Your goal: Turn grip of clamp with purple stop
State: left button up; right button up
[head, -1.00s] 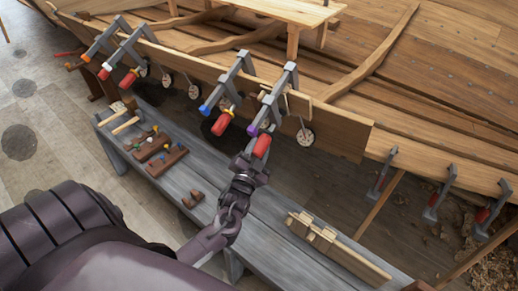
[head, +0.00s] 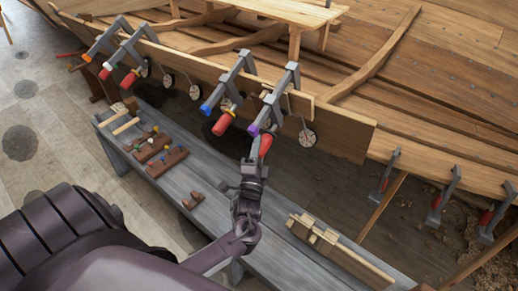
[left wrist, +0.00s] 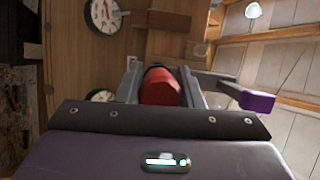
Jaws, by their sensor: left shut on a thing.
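The clamp with the purple stop (head: 253,130) is the rightmost of the group on the hull plank, with a grey frame (head: 283,88) and a red grip (head: 265,146). In the left wrist view the red grip (left wrist: 160,87) sits between my fingers, and the purple stop (left wrist: 258,101) shows to the right. My left gripper (head: 258,160) is shut on the red grip from below; its fingers also show in the left wrist view (left wrist: 162,92). The gripper hides part of the grip. My right gripper is not in view.
A neighbouring clamp with a blue stop (head: 205,109) stands close to the left. More clamps hang along the plank. Round dials (head: 306,137) hang below it. A grey bench (head: 215,205) carries brown racks (head: 160,165) and wooden pieces (head: 314,229).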

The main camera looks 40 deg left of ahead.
pick_arm(q)
jog(key=shift+s+f+m, duration=0.1)
jog(key=shift+f+m, duration=0.15)
jog(key=shift+m, duration=0.15)
jog(key=o, duration=1)
jog(key=shift+r, duration=0.15)
jog(key=shift+s, duration=0.1)
jog(key=b+v, duration=0.1)
jog(key=v, duration=0.6)
jog(key=shift+s+d+b, duration=0.2)
jog(key=shift+s+b, duration=0.05)
jog(key=shift+b, duration=0.05)
